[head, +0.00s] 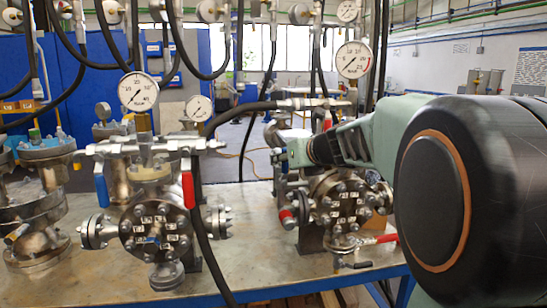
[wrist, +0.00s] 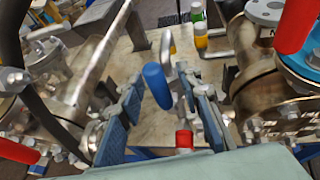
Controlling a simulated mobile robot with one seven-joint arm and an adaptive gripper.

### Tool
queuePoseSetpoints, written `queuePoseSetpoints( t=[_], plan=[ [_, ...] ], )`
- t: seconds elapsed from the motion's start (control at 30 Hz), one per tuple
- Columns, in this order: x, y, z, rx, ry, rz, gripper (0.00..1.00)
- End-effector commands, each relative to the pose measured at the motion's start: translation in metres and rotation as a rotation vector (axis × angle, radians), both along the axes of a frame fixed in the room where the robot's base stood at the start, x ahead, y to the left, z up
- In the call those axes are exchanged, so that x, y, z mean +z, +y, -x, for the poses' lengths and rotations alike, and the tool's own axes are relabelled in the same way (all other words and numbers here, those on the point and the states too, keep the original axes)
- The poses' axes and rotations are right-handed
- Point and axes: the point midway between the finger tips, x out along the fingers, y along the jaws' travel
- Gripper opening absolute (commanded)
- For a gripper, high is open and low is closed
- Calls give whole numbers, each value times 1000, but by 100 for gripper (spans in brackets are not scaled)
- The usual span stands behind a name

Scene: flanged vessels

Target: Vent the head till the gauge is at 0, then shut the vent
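My gripper (head: 297,152) is at the right vessel's upper left side. In the wrist view my gripper (wrist: 160,95) is open, with a blue valve handle (wrist: 156,84) between its fingers; contact cannot be told. A red-capped part (wrist: 184,140) shows nearer the palm. My arm hides part of the right vessel.
The left vessel has a blue handle (head: 101,190) and a red handle (head: 187,190). A red lever (head: 378,240) sits low on the right vessel. Black hoses (head: 205,250) hang around both vessels. Bare bench (head: 262,235) lies between them.

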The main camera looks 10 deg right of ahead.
Motion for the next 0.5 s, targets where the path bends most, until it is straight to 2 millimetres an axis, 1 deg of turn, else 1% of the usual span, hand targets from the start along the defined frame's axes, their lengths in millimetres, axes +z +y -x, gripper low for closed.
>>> queuePoseSetpoints(
  t=[0.17,0.27,0.5],
  plan=[
    [10,1,0,3,-3,1,32],
    [23,0,0,1,-5,3,32],
    [64,0,0,2,-4,2,32]
  ],
)
